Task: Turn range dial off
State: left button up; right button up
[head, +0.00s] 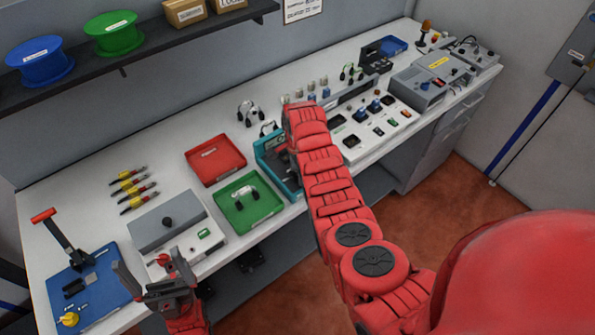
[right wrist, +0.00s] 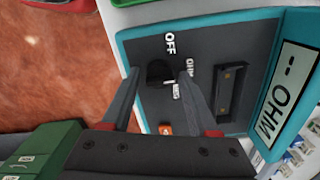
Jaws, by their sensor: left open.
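The teal meter (head: 268,160) stands on the bench, partly hidden by my right arm. In the right wrist view its dark panel (right wrist: 205,50) carries a black range dial (right wrist: 159,72) with OFF, OHM and MEG labels around it. The meter's display (right wrist: 288,95) shows dashes and OHM. My right gripper (right wrist: 159,74) has its fingers apart at either side of the dial; contact is not clear. The dial's exact pointing is hard to tell. My left gripper (head: 146,262) is open and empty over the bench's left front, near a grey box.
A red tray (head: 215,175) and a green tray (head: 228,215) holding a cable lie left of the meter. A grey box with a knob (head: 165,222) and a blue lever fixture (head: 100,285) are further left. A panel with switches (head: 375,150) is to the right.

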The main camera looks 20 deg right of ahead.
grip_shut()
jog(key=shift+f, duration=0.1)
jog(key=shift+w+f+n+b, duration=0.15)
jog(key=shift+n+b, duration=0.55)
jog(key=shift+b, duration=0.4)
jog(key=n+b, duration=0.4)
jog(key=b, duration=0.1)
jog(key=shift+n+b, duration=0.4)
jog(key=shift+n, duration=0.2)
jog(key=shift+r+n, duration=0.2)
jog(key=shift+n, duration=2.4)
